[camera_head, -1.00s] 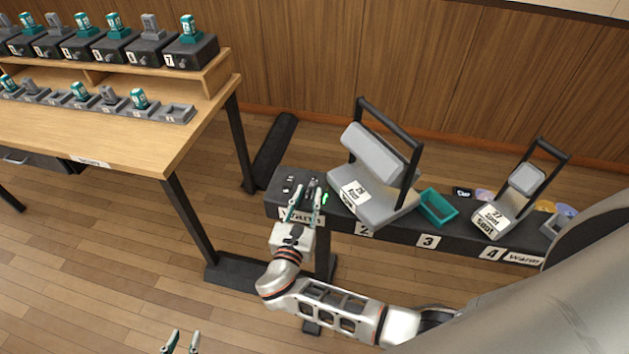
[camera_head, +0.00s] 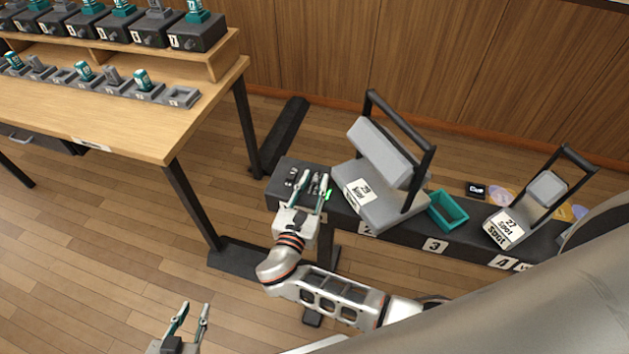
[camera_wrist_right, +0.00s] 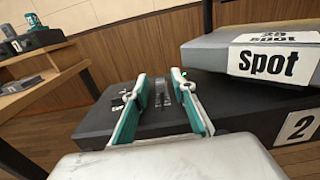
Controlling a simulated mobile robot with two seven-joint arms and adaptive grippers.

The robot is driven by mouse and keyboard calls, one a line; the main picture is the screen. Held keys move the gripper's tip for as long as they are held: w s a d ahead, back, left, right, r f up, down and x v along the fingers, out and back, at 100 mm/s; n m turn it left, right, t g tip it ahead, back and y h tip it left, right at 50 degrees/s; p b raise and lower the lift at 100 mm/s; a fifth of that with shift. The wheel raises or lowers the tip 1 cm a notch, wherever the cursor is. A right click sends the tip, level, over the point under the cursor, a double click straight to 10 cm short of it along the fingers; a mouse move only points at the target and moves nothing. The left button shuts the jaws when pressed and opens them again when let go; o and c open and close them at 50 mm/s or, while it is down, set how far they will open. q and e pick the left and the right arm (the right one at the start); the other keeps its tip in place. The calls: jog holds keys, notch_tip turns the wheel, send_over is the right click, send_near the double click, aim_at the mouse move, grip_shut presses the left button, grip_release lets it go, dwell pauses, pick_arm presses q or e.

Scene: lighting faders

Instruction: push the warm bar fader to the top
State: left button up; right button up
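A dark panel with small slide faders (camera_head: 314,184) and a green light (camera_head: 328,194) sits at the left end of the long dark bench. My right gripper (camera_head: 311,180) is open over this panel, its two teal-lined fingers apart. In the right wrist view, small grey fader parts (camera_wrist_right: 162,92) show between the open fingers (camera_wrist_right: 158,84), with the green light beside the right finger. I cannot tell whether a finger touches a fader, or which fader is the warm bar one. My left gripper (camera_head: 190,312) is open and empty, low over the floor.
A spot lamp (camera_head: 372,200) stands close right of the panel, with a teal bin (camera_head: 446,211) and a second spot lamp (camera_head: 507,224) further right. A wooden table (camera_head: 150,122) with lamp models stands at left. Open floor lies between.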

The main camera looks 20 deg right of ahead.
aim_at(317, 175)
grip_shut()
jog(key=shift+x, duration=1.85)
jog(key=shift+r, duration=0.1)
grip_release()
